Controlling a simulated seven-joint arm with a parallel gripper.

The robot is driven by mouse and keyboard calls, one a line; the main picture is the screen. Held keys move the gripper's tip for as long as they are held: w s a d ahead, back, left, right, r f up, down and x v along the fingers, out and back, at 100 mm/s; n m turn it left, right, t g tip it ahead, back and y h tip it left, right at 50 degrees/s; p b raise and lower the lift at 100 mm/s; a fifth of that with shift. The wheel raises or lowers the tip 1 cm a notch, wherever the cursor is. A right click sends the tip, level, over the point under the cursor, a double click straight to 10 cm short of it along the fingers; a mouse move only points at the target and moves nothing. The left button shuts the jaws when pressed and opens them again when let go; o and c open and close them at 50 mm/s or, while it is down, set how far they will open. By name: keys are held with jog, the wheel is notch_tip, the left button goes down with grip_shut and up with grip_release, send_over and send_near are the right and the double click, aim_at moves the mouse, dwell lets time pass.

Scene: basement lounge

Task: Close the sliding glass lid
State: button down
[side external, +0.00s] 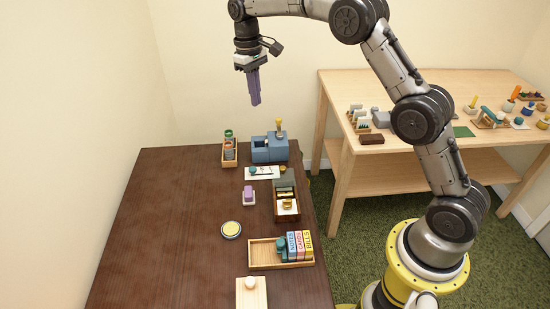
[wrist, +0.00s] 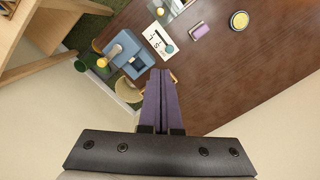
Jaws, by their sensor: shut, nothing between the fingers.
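A narrow wooden box (side external: 287,217) stands near the right edge of the dark table. Its near part is open, showing a white inside and a small gold thing. A dark greenish panel (side external: 284,183) covers its far part; it may be the glass lid, but I cannot tell for sure. Only a cut-off bit of what may be this box shows at the top of the wrist view. My gripper (side external: 255,103) is high above the far end of the table, apart from everything. Its purple fingers (wrist: 160,73) are together and empty.
A blue-grey block (side external: 270,149) with a yellow-topped knob stands at the table's far right. Nearby are a jar rack (side external: 229,153), a white card (side external: 262,173), a purple block (side external: 248,195) and a round yellow tin (side external: 231,229). A book tray (side external: 264,254) is nearer. The table's left side is clear.

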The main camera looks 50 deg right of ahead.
aim_at(279, 182)
jog(key=shift+g, duration=0.9)
jog(key=w+x, duration=0.1)
jog(key=x, duration=1.1)
jog(key=w+x, duration=0.1)
jog(key=x, duration=0.6)
jog(key=shift+w+d+f, duration=0.3)
jog(key=shift+w+d, duration=0.05)
jog(key=shift+d, duration=0.05)
jog(key=s, duration=0.2)
jog(key=shift+s+f, duration=0.25)
jog(key=shift+f, duration=0.1)
jog(key=shift+s, duration=0.8)
jog(key=shift+s+a, duration=1.85)
jog(key=shift+a, duration=0.1)
jog(key=shift+w, duration=0.1)
